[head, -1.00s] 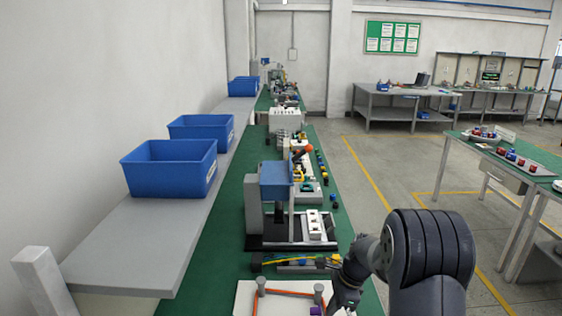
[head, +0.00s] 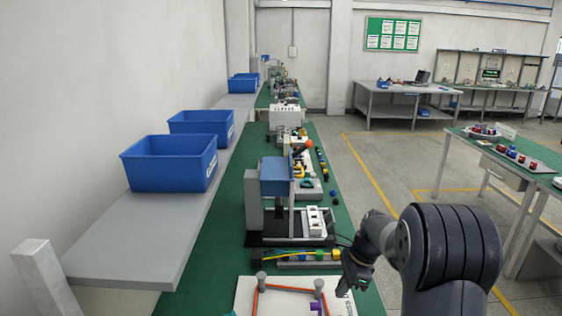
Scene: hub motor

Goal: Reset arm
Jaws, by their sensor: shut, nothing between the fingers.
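My arm (head: 440,250) reaches in from the lower right of the head view. My gripper (head: 346,289) points down over the right edge of the green bench, beside the white board (head: 246,296). It is shut and holds nothing. The board carries grey posts with an orange band (head: 290,289) around them, and a purple piece (head: 317,307) sits near its right side. The board's lower part is cut off by the frame.
A fixture with a blue box (head: 274,178) stands farther along the green bench (head: 215,250). Blue bins (head: 170,164) sit on the grey shelf at left. Another table (head: 500,160) with parts stands at right. The floor between is clear.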

